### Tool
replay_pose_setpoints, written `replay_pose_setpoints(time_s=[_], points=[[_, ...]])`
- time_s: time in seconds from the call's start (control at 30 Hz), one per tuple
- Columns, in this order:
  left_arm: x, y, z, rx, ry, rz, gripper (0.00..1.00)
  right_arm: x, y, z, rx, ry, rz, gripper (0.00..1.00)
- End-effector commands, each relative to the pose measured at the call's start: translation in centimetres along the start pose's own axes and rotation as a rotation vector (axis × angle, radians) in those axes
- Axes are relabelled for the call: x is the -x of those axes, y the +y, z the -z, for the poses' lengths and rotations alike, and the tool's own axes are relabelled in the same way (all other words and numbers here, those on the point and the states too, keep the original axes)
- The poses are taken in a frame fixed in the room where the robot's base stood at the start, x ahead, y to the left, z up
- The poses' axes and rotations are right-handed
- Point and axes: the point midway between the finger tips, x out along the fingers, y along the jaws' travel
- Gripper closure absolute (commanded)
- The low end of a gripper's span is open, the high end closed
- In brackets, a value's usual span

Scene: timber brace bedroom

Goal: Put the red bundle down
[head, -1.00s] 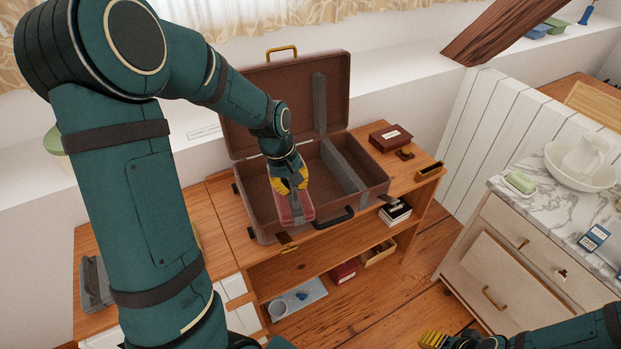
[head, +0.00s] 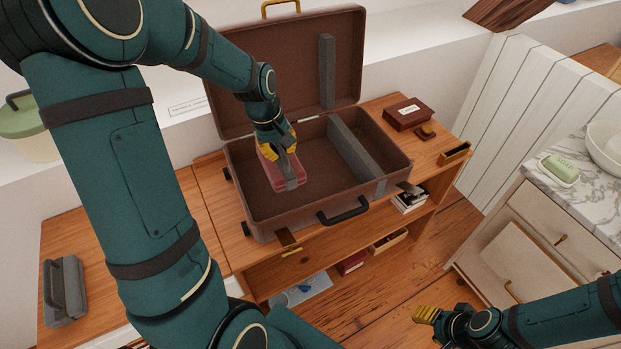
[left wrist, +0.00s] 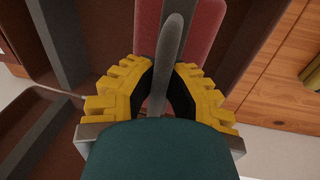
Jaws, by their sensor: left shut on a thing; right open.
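The red bundle (head: 286,178) has a grey strap around it and a grey handle on top. My left gripper (head: 280,148) is shut on the bundle's handle, with the bundle below it. The left wrist view shows the yellow fingers around the grey handle (left wrist: 172,50), with the red bundle (left wrist: 205,30) beyond. The bundle is over the left part of the open brown suitcase (head: 262,206). I cannot tell whether it touches the suitcase floor. My right gripper (head: 427,315) is open and empty at the lower right, away from the suitcase.
A grey divider (head: 352,150) crosses the suitcase. The raised lid (head: 285,75) stands behind. A dark red box (head: 408,114) is right of the case on the wooden bench (head: 205,225). A marble-topped cabinet (head: 540,205) stands right.

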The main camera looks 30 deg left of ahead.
Motion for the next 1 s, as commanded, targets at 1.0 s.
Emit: replay_pose_setpoints(time_s=[1.0], points=[[-9.6, -1.9, 0.0, -0.001, 0.0, -0.001, 1.0, -2.7, 1.0, 0.3, 0.003, 0.013, 0.0, 0.53]])
